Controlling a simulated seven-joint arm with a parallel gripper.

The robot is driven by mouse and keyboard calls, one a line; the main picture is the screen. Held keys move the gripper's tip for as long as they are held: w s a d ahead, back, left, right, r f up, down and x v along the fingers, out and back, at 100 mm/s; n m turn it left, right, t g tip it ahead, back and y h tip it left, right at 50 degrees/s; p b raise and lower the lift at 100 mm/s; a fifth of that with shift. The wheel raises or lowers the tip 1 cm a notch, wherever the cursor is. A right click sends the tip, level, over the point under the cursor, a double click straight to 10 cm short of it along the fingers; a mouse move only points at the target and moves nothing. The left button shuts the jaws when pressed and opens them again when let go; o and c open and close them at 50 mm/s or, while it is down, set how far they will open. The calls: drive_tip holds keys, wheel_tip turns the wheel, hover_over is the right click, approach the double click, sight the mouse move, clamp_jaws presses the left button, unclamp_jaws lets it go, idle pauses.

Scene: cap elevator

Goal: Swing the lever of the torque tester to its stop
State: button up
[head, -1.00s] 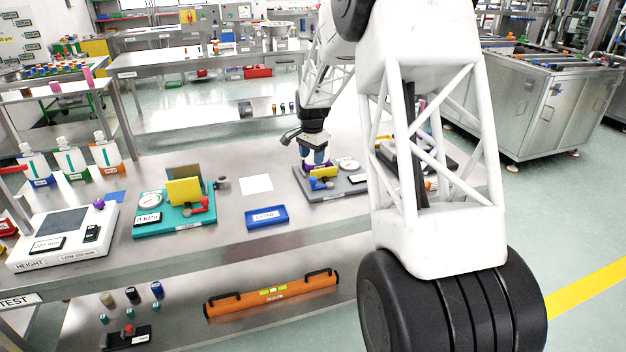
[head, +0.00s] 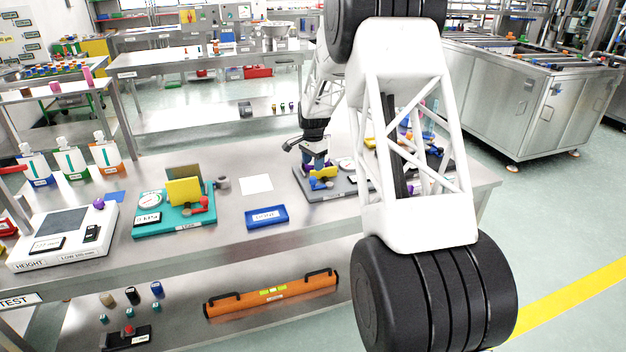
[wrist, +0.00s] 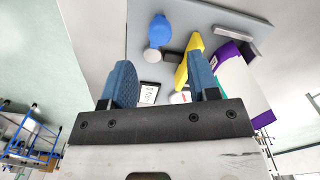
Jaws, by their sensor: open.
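The tester that my gripper is at has a grey base (head: 347,192) and stands toward the right of the near bench in the head view. In the wrist view the blue rounded knob (wrist: 158,31) lies beyond the fingers, and the yellow piece (wrist: 190,55) is beside the right finger. The purple part (wrist: 236,54) is to the right. I cannot tell which piece is the lever. My gripper (wrist: 162,75) is open above the tester; contact is unclear. It also shows in the head view (head: 316,160).
A teal tester (head: 175,224) with a yellow plate and red knob stands left of a blue tray (head: 267,217). A white sheet (head: 256,184) lies between the testers. A white height gauge (head: 65,237) is at the far left. Bare bench lies around the tray.

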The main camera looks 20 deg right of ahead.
sight(313, 178)
drive_tip(key=shift+f, duration=3.65)
clamp_jaws()
